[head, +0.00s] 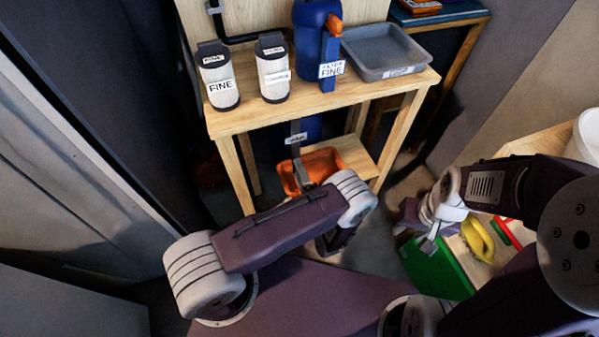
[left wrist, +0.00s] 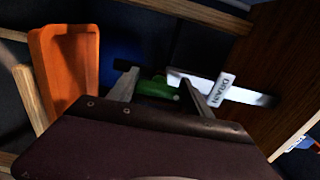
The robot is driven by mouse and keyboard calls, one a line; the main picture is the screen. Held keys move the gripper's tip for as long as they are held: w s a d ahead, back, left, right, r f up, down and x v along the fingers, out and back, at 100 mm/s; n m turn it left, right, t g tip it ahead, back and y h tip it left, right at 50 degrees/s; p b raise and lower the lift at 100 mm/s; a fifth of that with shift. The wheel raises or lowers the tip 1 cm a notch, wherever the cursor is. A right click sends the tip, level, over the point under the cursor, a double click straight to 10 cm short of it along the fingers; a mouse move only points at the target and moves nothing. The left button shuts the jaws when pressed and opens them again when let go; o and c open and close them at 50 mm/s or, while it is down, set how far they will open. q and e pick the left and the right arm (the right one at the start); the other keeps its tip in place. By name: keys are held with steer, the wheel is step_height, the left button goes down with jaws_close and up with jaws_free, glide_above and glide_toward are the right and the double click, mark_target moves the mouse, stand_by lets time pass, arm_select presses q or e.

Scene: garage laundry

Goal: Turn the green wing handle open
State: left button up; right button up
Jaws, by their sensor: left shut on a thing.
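The green wing handle (left wrist: 154,88) shows in the left wrist view between the two fingers of my left gripper (left wrist: 159,80), which is shut on it. It sits by a pale metal bar (left wrist: 250,96) with a white tag (left wrist: 222,90) reading DRAIN. In the head view the handle is hidden behind my left wrist, and the fingers of that gripper are hard to make out. My right gripper (head: 430,240) is at the right, beside a green panel, away from the handle. Its fingers are too small to judge.
An orange bin (head: 320,165) is under the wooden bench (head: 250,117), and shows close by in the left wrist view (left wrist: 64,70). Two white canisters, a blue jug (head: 311,45) and a grey tray (head: 384,50) stand on the bench. A yellow object (head: 478,238) lies near my right gripper.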

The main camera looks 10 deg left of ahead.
arm_select(q)
steer(key=shift+f, duration=0.1)
steer(key=o, duration=1.4)
steer(key=shift+c, duration=0.2)
steer(key=v, duration=0.9)
steer(key=shift+p, duration=0.4)
